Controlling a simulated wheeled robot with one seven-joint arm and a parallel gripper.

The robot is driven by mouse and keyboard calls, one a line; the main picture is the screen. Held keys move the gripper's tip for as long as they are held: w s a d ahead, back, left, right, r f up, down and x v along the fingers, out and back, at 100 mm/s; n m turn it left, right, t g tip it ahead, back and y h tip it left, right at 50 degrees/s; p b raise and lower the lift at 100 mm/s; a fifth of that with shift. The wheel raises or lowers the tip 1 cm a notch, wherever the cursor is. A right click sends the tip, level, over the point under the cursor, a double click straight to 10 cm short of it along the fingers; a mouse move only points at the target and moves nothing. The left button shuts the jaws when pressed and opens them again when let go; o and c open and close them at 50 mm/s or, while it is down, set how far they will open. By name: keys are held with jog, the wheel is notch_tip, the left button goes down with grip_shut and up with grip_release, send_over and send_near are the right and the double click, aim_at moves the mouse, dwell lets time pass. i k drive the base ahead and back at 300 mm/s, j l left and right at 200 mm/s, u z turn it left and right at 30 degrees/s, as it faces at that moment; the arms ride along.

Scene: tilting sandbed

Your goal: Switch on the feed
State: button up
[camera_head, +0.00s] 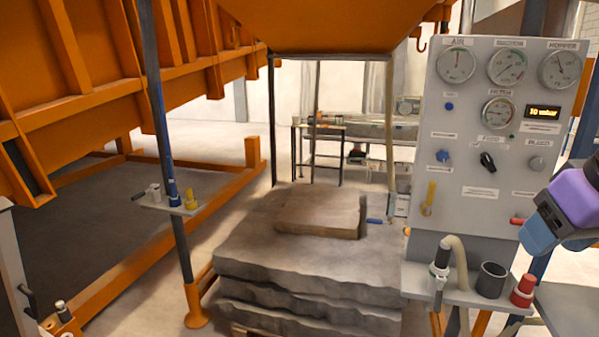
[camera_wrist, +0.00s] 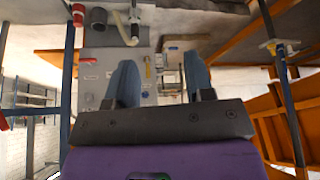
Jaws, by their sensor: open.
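A grey control panel (camera_head: 472,213) stands at the right in the head view. A black rotary knob (camera_head: 488,161) sits mid-panel under a small label that seems to read FEED; its handle is tilted. A small green lamp (camera_head: 511,136) is above it. My gripper (camera_head: 538,232) has a purple body and blue fingers and is at the panel's lower right, apart from the knob. In the wrist view my gripper (camera_wrist: 160,80) is open and empty, its fingers spread before the upside-down panel (camera_wrist: 112,66). The knob cannot be made out there.
A blue knob (camera_head: 443,156), a grey knob (camera_head: 538,164), a yellow lever (camera_head: 429,198) and a red handle (camera_head: 519,221) are also on the panel. Below, a shelf (camera_head: 462,291) holds a hose nozzle, a dark cup (camera_head: 492,280) and a red container (camera_head: 523,290). Stone slabs (camera_head: 300,262) lie left.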

aim_at(487, 161)
jog(key=i+j, duration=0.1)
jog(key=i, duration=0.45)
jog(key=i+j, duration=0.15)
jog(key=i, duration=0.4)
jog(key=z, duration=1.65)
